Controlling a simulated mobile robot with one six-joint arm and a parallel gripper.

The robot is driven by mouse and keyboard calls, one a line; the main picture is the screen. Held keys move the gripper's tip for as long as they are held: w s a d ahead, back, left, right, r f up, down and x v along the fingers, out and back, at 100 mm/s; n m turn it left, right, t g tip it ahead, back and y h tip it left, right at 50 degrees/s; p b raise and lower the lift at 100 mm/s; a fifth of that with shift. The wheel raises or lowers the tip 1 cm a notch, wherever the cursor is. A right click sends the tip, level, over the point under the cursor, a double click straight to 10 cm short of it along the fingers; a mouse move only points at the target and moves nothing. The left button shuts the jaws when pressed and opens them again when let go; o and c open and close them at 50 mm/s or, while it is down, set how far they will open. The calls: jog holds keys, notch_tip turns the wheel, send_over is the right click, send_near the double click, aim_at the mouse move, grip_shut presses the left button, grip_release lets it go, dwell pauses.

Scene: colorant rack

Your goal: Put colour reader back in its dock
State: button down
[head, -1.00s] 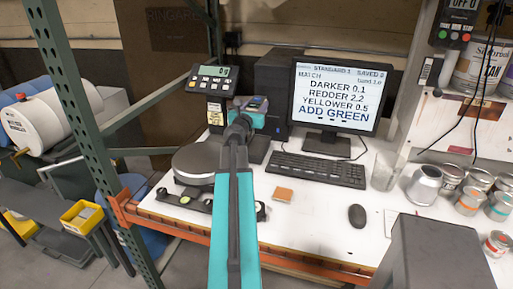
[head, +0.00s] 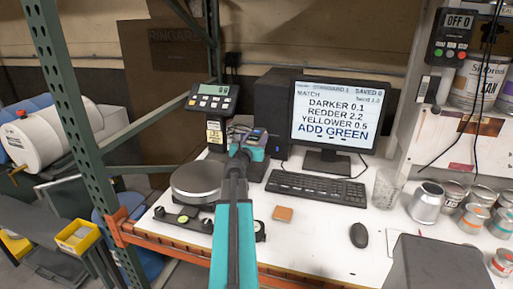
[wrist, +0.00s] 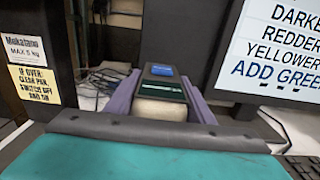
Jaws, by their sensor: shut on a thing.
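My gripper (wrist: 160,90) is shut on the colour reader (wrist: 162,84), with one grey-purple finger along each side. The reader has a dark top with a blue patch and a pale rounded end towards the wrist camera. In the head view my gripper (head: 247,146) is above the back of the bench, between the scale display and the monitor. The reader (head: 258,133) shows there only as a small dark and blue shape. The dock cannot be made out clearly; my gripper and arm cover that part of the bench. I cannot tell whether the reader touches anything below.
The scale display (head: 213,98) and round scale pan (head: 196,181) stand left of my arm. The monitor (head: 334,113), keyboard (head: 315,188) and mouse (head: 359,235) are to the right. A dark computer case (head: 272,100) stands behind. Loose cables (wrist: 98,82) lie beyond the reader.

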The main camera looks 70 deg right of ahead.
jog(key=shift+f+b, duration=0.3)
jog(key=shift+f, duration=1.5)
